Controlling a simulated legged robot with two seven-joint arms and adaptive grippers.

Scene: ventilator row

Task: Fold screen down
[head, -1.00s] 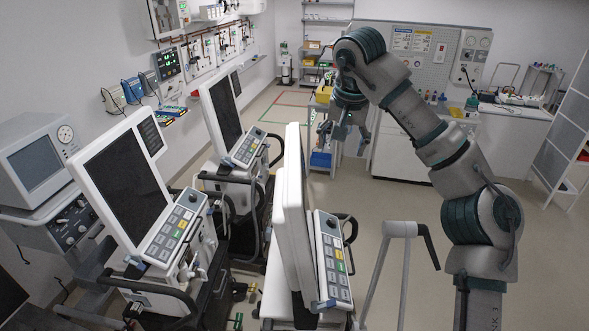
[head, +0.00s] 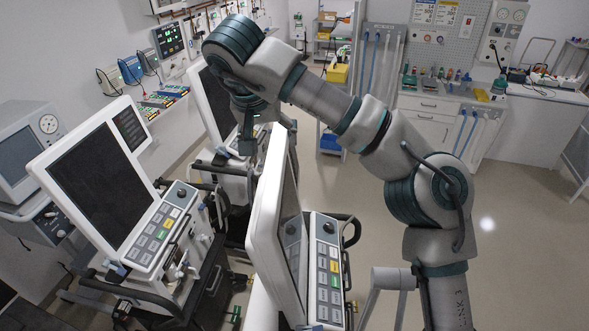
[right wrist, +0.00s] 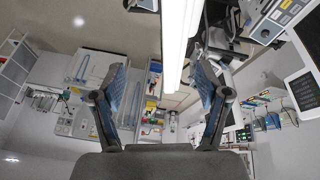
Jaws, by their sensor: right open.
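The nearest ventilator's screen (head: 265,215) is a white-framed panel standing nearly upright, seen almost edge-on, with a strip of its dark face on the right. Its button panel (head: 328,265) is below and to the right. My right gripper (head: 268,132) is at the screen's top edge, pointing down, with its fingers apart. In the right wrist view, the white screen edge (right wrist: 179,45) runs between the open fingers (right wrist: 160,82), closer to the right finger. I cannot tell whether a finger touches it. My left gripper is not in view.
Another ventilator (head: 97,180) with an upright screen stands at the left, and a third (head: 212,105) stands behind my right gripper. A wall shelf with devices (head: 165,100) is at the back left. A white counter (head: 520,90) is at the back right. The floor (head: 520,240) at the right is clear.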

